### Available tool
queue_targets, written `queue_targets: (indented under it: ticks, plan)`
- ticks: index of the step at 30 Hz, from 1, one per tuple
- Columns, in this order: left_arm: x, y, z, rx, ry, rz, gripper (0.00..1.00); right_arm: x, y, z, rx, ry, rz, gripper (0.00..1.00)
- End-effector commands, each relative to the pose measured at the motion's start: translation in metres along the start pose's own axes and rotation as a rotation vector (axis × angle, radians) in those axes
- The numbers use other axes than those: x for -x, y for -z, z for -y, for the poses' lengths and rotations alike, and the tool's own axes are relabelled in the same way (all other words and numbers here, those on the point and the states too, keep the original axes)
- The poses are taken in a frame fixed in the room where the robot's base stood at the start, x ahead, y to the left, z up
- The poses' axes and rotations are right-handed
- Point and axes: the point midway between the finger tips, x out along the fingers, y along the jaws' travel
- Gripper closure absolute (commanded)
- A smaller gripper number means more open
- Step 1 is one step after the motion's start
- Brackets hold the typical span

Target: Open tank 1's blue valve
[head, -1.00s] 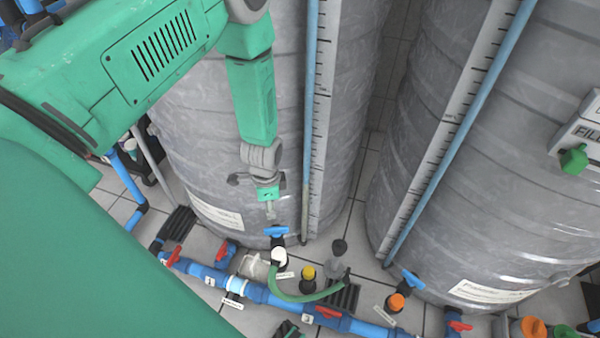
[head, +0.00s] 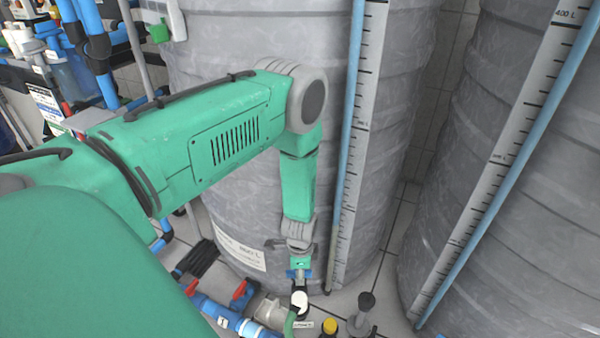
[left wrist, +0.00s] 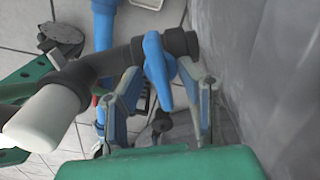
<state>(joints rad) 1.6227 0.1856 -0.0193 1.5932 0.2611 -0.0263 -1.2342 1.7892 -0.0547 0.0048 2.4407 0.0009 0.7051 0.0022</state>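Tank 1 (head: 240,100) is the large grey ribbed tank behind my left arm. Its blue valve (head: 291,273) sits low at the tank's foot, above a white-ended dark outlet, and my gripper partly hides it in the head view. In the left wrist view the blue valve handle (left wrist: 158,70) stands clearly on a dark pipe fitting. My left gripper (head: 300,268) points down at the valve. In the left wrist view its fingers (left wrist: 168,88) are spread on either side of the handle, with visible gaps. My right gripper is in neither view.
A second grey tank (head: 510,190) stands to the right. Blue pipe (head: 225,318) with red-handled valves (head: 240,290) runs along the floor. A yellow-capped fitting (head: 329,326) and a grey fitting (head: 362,315) stand close right of the valve. The tank wall (left wrist: 270,70) is near the gripper.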

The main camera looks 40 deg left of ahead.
Motion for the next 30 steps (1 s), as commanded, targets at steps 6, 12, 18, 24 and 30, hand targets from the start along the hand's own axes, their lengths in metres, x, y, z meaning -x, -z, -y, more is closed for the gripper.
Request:
queue_targets:
  ticks: [6, 12, 18, 24, 30]
  plan:
    - [-0.0031, -0.0007, 0.0014, 0.002, -0.002, -0.003, 0.68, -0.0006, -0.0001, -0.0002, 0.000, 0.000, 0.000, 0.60]
    - [-0.0031, -0.0008, 0.0013, 0.002, -0.002, -0.003, 1.00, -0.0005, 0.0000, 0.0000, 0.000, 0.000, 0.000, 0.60]
    - [-0.0028, -0.0010, 0.0020, 0.003, 0.001, -0.002, 1.00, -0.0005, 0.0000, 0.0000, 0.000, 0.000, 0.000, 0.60]
    - [-0.0022, -0.0005, 0.0023, 0.037, 0.001, -0.003, 1.00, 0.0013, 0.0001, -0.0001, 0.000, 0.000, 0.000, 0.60]
    - [-0.0013, -0.0001, 0.0021, 0.140, 0.000, -0.005, 1.00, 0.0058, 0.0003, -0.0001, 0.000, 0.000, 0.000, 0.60]
